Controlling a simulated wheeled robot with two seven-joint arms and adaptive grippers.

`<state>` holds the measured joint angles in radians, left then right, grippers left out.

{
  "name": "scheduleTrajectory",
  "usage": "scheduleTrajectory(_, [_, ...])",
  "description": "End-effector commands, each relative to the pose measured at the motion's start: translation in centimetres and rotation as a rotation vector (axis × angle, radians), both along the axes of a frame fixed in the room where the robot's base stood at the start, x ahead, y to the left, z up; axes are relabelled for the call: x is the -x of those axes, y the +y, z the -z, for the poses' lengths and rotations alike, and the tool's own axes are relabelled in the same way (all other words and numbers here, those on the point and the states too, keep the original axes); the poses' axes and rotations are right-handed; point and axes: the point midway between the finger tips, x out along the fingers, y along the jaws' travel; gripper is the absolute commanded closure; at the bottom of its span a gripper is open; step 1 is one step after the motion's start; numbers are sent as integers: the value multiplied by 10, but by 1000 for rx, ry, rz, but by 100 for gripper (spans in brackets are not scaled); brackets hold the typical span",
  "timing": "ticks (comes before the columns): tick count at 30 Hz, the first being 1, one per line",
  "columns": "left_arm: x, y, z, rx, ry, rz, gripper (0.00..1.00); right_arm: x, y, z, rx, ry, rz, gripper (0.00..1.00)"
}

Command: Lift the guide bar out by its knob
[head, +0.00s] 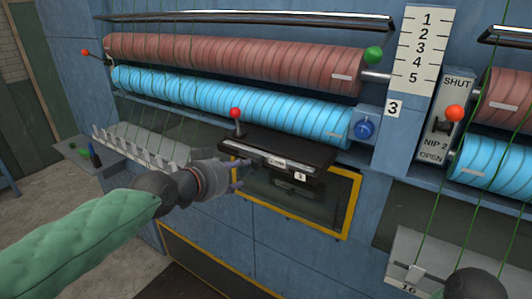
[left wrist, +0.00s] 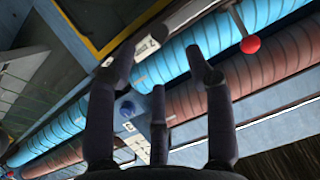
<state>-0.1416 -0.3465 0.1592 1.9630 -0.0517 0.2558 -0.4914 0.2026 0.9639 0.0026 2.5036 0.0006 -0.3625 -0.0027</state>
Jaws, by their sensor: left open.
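A dark bar (head: 278,150) with a pale strip and small labels sits across the machine front, below the blue roller; I take it for the guide bar. A red ball knob (head: 235,114) stands upright on a dark stem near its left end. A red knob on a stem also shows in the left wrist view (left wrist: 250,45), beyond the fingers. My left gripper (head: 238,175) is open and empty, in front of and below the bar's left end, apart from the knob. Its spread fingers show in the left wrist view (left wrist: 160,75).
Blue (head: 230,105) and brown (head: 230,62) rollers run behind the bar. A yellow-edged window (head: 345,208) lies below it. A comb-like tray (head: 145,146) stands to the left. An orange-knobbed lever (head: 454,114) beside SHUT and OPEN labels is at right. Green strands hang down.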

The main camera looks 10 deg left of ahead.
Motion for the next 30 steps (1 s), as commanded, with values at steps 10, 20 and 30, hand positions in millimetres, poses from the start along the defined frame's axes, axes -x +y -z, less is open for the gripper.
scheduleTrajectory(10, [-33,-10,13,1,0,-1,47,0,0,-6,0,0,0,60])
scheduleTrajectory(20, [-67,-23,21,0,3,0,47,0,0,-23,0,-1,0,60])
scheduleTrajectory(30, [-80,-26,28,1,0,-1,47,0,0,-23,0,0,0,60])
